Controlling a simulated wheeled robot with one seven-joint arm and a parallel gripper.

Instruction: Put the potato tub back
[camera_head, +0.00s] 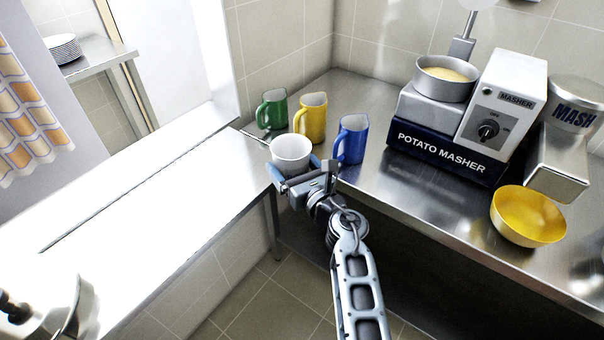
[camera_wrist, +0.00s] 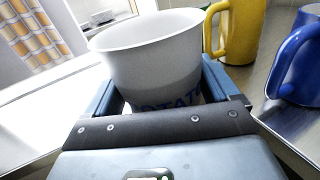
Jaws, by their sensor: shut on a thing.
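The potato tub (camera_head: 291,152) is a white, round, open-topped tub, upright, at the inner corner where the bright counter meets the steel counter. My gripper (camera_head: 292,180) is shut on it from the near side. In the wrist view the tub (camera_wrist: 150,60) sits between the two fingers of my gripper (camera_wrist: 165,105). Blue lettering, partly hidden by the gripper, shows low on its side. The inside looks empty from what shows of it. I cannot tell whether its base touches the counter.
Green (camera_head: 272,110), yellow (camera_head: 311,118) and blue (camera_head: 351,139) jugs stand close behind and right of the tub. The potato masher machine (camera_head: 440,150) and a yellow bowl (camera_head: 528,216) are farther right. The bright left counter (camera_head: 130,215) has free room.

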